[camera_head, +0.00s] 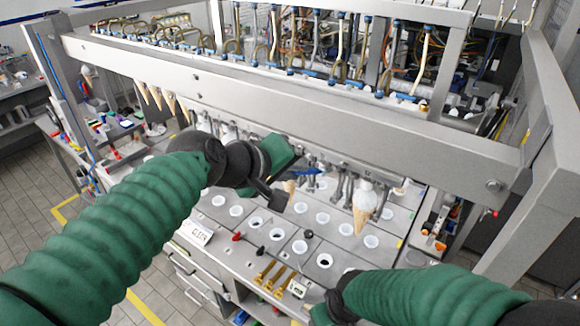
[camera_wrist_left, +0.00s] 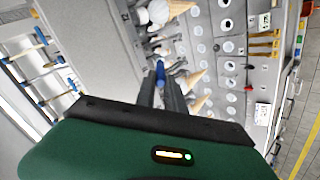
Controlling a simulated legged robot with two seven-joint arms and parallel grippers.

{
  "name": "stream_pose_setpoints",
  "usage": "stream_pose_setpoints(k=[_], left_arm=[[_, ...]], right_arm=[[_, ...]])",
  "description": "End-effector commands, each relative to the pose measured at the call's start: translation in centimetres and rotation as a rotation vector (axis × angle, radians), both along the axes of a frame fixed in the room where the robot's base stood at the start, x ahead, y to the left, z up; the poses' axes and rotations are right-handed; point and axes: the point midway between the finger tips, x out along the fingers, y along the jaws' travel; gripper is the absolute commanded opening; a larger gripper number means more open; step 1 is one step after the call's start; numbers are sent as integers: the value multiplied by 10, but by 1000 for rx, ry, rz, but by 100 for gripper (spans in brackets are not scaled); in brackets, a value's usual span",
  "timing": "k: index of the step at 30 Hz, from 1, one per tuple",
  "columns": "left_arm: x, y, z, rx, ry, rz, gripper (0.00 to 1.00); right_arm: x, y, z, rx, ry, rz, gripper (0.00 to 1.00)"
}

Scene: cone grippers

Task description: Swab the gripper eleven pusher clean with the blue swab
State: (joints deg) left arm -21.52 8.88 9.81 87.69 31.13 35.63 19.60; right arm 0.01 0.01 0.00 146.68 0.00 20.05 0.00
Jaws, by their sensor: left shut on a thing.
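My left gripper (camera_head: 282,180) reaches in under the front beam of the machine, at the row of cone grippers (camera_head: 345,182). In the left wrist view its two dark fingers (camera_wrist_left: 162,88) are closed on the blue swab (camera_wrist_left: 160,72), whose blue end shows between the tips. The swab (camera_head: 305,171) also shows in the head view, just right of the gripper, close to the metal pushers. Which pusher is number eleven cannot be read, and contact with one cannot be told. My right gripper is mostly cut off at the bottom edge; its fingers are hidden.
Cones hang from the row, one with a white top (camera_head: 364,205) right of my left gripper and several (camera_head: 155,97) at left. Below lies a grey deck (camera_head: 262,232) with white-rimmed holes. Brass-coloured pieces (camera_head: 272,278) and a label (camera_head: 194,233) lie nearer. The beam (camera_head: 300,95) crosses above.

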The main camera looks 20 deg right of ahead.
Motion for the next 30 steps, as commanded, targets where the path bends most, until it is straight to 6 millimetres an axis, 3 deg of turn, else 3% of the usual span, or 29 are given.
stream_pose_setpoints(k=[8,21,30], left_arm=[[-2,3,-1,-2,-2,1,0],[-34,43,-3,-1,-2,1,0],[-37,47,0,-1,0,0,0]], right_arm=[[0,0,-5,0,0,0,64],[0,0,-43,0,0,0,64],[0,0,-42,0,0,0,64]])
